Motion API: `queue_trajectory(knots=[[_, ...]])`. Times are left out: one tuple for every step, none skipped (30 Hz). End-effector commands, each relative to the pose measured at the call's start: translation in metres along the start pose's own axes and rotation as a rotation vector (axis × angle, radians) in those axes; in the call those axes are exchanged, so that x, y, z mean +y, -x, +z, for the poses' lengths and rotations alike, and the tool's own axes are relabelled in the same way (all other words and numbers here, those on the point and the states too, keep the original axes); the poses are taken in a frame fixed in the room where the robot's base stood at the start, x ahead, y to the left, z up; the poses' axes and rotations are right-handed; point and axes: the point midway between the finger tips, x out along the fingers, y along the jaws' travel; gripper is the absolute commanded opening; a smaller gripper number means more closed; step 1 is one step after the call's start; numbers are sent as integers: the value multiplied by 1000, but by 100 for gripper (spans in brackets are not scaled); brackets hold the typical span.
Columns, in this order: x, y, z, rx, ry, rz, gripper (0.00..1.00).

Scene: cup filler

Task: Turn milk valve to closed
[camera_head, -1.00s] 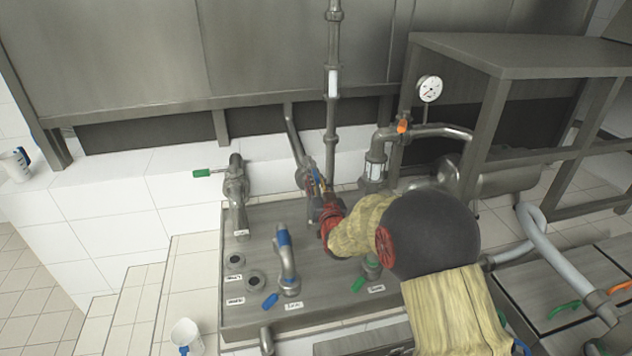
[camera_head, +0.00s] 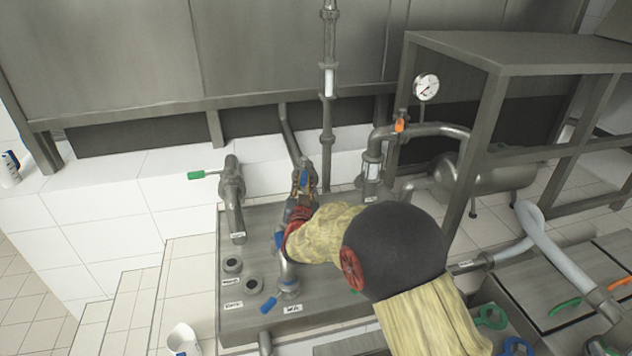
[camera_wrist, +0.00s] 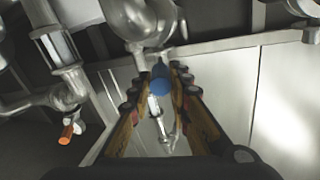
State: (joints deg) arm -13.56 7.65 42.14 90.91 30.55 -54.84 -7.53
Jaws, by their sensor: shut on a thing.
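A valve with a blue handle (camera_wrist: 161,80) sits between my fingertips in the wrist view, on a grey metal pipe. My gripper (camera_wrist: 160,84) is shut on this handle. In the head view my gripper (camera_head: 304,182) is at the middle pipe, near the back of the metal platform. The blue of the handle shows only as a small patch there, partly hidden by my fingers. The valve's body is mostly hidden behind my gripper. The labels are too small to read, so I cannot tell which valve is marked as milk.
A green-handled valve (camera_head: 203,175) stands to the left. An orange handle (camera_head: 399,125) is on the pipe at right. Another blue handle (camera_head: 268,304) lies at the platform's front. A pressure gauge (camera_head: 426,87) stands by the metal frame.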

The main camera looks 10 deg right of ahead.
Motion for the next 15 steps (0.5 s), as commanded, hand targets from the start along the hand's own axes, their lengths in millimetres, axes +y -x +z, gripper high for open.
queue_trajectory(knots=[[-6, 0, -3, 5, -1, 0, 0], [-7, 1, -3, 5, -2, 2, 0], [-8, 1, -2, 5, -2, 4, 0], [-8, 1, -2, 5, -2, 5, 0], [-8, 1, -2, 5, -2, 5, 0], [-8, 1, -2, 5, -2, 5, 0], [-8, 1, -2, 5, -2, 5, 0], [-8, 1, -2, 6, -2, 5, 0], [-8, 1, -2, 6, -2, 5, 0], [-8, 1, -2, 6, -2, 5, 0], [-8, 1, -2, 6, -2, 5, 0], [-8, 1, -3, 6, -2, 5, 20], [-8, 1, -3, 6, -2, 5, 21], [-8, 1, -3, 6, -2, 5, 23], [-8, 1, -3, 6, -2, 5, 25]])
